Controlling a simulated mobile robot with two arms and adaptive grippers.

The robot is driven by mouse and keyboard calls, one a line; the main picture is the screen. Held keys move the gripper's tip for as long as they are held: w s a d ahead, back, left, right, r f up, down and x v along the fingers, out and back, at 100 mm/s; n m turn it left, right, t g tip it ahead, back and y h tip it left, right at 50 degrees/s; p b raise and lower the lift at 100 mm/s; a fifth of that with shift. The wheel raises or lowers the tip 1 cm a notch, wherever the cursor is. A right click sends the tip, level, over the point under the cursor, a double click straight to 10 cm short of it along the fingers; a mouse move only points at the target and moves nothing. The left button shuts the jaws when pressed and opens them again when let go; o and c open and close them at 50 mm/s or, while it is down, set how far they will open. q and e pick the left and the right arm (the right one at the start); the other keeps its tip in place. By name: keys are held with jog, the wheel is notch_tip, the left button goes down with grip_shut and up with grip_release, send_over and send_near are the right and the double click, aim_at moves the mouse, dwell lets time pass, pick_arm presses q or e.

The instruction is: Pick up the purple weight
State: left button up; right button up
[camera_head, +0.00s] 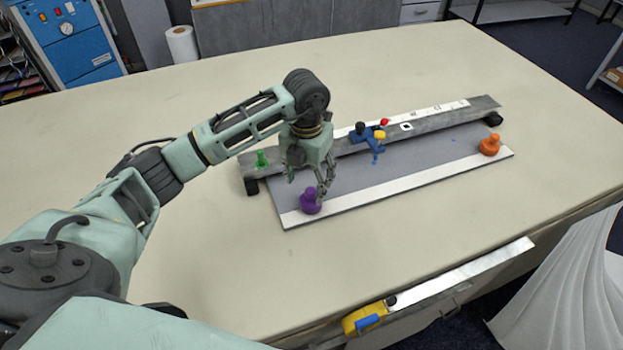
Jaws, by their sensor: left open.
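The purple weight (311,204) stands on the grey board (410,158), on the white strip along its front edge, near the left front corner. My left gripper (310,190) points down close above and behind the weight, with its fingers apart. One finger comes down right by the weight's top; I cannot tell whether it touches. The gripper does not hold the weight. My right gripper is not in view.
A metal beam (470,108) lies along the board's back, with a green weight (262,159) at its left and a blue clamp (367,135) midway. An orange weight (490,145) stands at the board's right. A yellow-blue tool (364,317) is at the table's front edge.

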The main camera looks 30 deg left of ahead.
aim_at(309, 190)
pick_arm(q)
jog(key=shift+w+f, duration=0.1)
jog(key=shift+f, duration=0.1)
jog(key=shift+f+p, duration=0.3)
jog(key=shift+f, duration=0.1)
jog(key=shift+f+p, duration=0.4)
jog(key=shift+f, duration=0.3)
jog(key=f, duration=0.1)
jog(key=f+p, duration=0.1)
jog(key=f, duration=0.1)
jog(key=f+p, duration=0.1)
jog(key=shift+w+f, duration=0.2)
jog(key=shift+w, duration=0.2)
jog(key=shift+f, duration=0.35)
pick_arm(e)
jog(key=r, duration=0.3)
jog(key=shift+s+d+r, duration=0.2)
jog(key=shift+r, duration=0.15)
pick_arm(q)
jog(key=shift+c, duration=0.4)
grip_shut()
jog(key=shift+r, duration=0.1)
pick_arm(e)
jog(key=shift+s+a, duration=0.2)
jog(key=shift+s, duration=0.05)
